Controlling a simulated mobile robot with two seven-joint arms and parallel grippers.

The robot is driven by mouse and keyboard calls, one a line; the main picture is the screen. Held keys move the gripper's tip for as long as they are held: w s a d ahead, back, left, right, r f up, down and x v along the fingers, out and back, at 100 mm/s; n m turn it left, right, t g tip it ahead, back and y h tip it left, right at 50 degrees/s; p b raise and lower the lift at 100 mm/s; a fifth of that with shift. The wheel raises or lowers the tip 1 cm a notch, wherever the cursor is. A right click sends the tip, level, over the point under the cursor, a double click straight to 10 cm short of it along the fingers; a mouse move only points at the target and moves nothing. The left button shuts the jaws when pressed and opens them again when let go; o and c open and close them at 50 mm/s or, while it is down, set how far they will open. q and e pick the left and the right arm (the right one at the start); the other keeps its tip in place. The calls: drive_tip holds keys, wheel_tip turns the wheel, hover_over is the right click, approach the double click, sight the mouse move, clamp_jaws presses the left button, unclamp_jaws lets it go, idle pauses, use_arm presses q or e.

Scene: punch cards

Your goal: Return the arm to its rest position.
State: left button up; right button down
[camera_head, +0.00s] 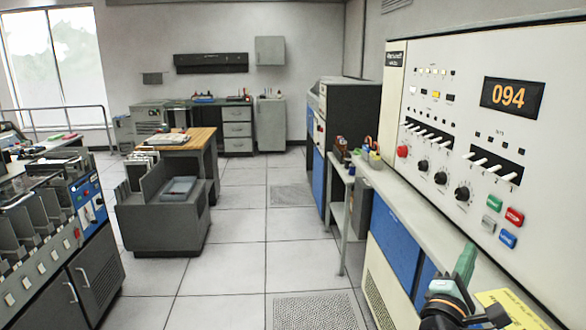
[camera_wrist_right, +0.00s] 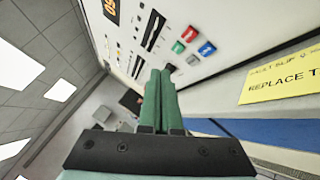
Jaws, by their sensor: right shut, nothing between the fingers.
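My right gripper (camera_head: 466,262) shows at the lower right of the head view, in front of the control panel (camera_head: 455,110) and above its ledge. Its green fingers are pressed together, and they also fill the middle of the right wrist view (camera_wrist_right: 157,95), empty. The panel has a lit display (camera_head: 510,97) reading 094, rows of white switches, black knobs, and red, green, grey and blue buttons (camera_head: 508,239). The fingers are apart from the buttons in the head view. My left gripper is not in view.
A yellow note (camera_head: 512,308) lies on the ledge beside my right gripper. Small items (camera_head: 372,155) stand on the far end of the ledge. A grey cart (camera_head: 165,225) and a card machine (camera_head: 55,230) stand at the left. The tiled floor (camera_head: 232,255) between is clear.

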drive_tip(key=s+a+f+m+g+y, duration=0.1)
drive_tip(key=s+a+f+y, duration=0.15)
drive_tip(key=f, duration=0.65)
drive_tip(key=s+a+f+m+y, duration=0.2)
drive_tip(key=f+y, duration=0.2)
drive_tip(key=f, duration=0.4)
drive_tip(key=s+a+f+m+g+y, duration=0.1)
drive_tip(key=s+a+f+y, duration=0.2)
drive_tip(key=f, duration=0.6)
drive_tip(key=s+a+f+m+g+y, duration=0.2)
drive_tip(key=s+a+f+m+y, duration=0.1)
drive_tip(key=s+f, duration=0.4)
drive_tip(key=s+a+f+m+g+y, duration=0.2)
drive_tip(key=s+f+m, duration=0.5)
drive_tip(key=s, duration=0.4)
drive_tip(key=a+y, duration=0.1)
drive_tip(key=a, duration=0.1)
drive_tip(key=shift+s+a, duration=0.15)
drive_tip(key=shift+a, duration=0.25)
drive_tip(key=shift+y, duration=0.25)
